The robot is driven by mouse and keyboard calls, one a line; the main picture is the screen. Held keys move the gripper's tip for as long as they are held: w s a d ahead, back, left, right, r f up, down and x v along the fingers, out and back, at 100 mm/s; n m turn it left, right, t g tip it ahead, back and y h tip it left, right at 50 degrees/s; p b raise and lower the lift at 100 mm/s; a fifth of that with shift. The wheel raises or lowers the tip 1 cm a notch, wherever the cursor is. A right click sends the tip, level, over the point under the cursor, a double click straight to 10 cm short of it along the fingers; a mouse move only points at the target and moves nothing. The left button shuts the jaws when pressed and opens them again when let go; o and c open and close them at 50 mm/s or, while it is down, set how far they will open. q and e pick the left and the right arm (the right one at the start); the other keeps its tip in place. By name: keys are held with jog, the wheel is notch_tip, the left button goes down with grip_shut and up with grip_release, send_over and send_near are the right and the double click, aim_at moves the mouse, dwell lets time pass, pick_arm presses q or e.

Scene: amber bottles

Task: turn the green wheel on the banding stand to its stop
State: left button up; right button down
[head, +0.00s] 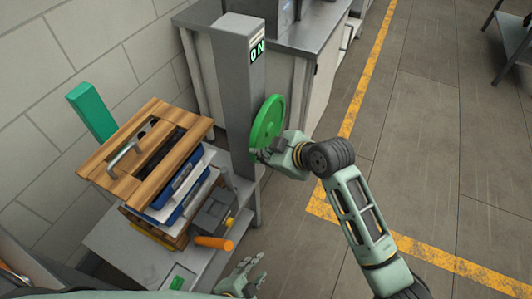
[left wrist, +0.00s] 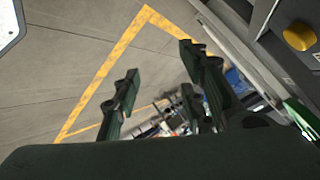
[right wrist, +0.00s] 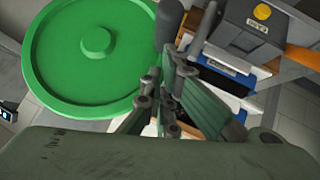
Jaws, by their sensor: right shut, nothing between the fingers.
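The green wheel (head: 268,123) is mounted on the side of a grey post (head: 234,105), the banding stand. In the right wrist view the wheel (right wrist: 65,60) shows its face, with a round hub in the middle. A dark grey grip (right wrist: 168,22) stands by its right rim. My right gripper (head: 262,154) is at the wheel's lower edge. In the right wrist view its fingers (right wrist: 162,95) are together and empty, close to the rim; I cannot tell whether they touch it. My left gripper (head: 246,277) hangs low at the bottom, away from the wheel, its fingers (left wrist: 165,78) apart and empty.
A lit green display (head: 257,50) tops the post, seemingly reading "ON". A stack with a wooden crate (head: 145,150) fills the bench (head: 115,240) at left. An orange cylinder (head: 214,242) sticks out in front. A metal cabinet (head: 300,45) stands behind.

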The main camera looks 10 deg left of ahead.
aim_at(259, 160)
pick_arm(q)
jog(key=s+a+f+n+g+y, duration=0.2)
jog(key=s+a+f+n+g, duration=0.2)
jog(key=s+a+f, duration=0.4)
jog(key=s+a+f+n+g+y, duration=0.2)
jog(key=s+a+f+n+g, duration=0.2)
jog(key=s+f, duration=0.7)
jog(key=s+a+n, duration=0.2)
jog(key=s+a, duration=0.1)
jog(key=a, duration=0.1)
jog(key=shift+s+a+g, duration=0.15)
jog(key=shift+s+g, duration=0.2)
jog(key=shift+g, duration=0.05)
pick_arm(e)
jog(key=shift+s+f, duration=0.15)
jog(key=shift+f, duration=0.2)
pick_arm(q)
jog(key=shift+f+b, duration=0.1)
jog(key=shift+b, duration=0.25)
pick_arm(e)
jog(key=shift+f+n+t, duration=0.25)
jog(key=shift+n+t, duration=0.05)
jog(key=shift+t, duration=0.1)
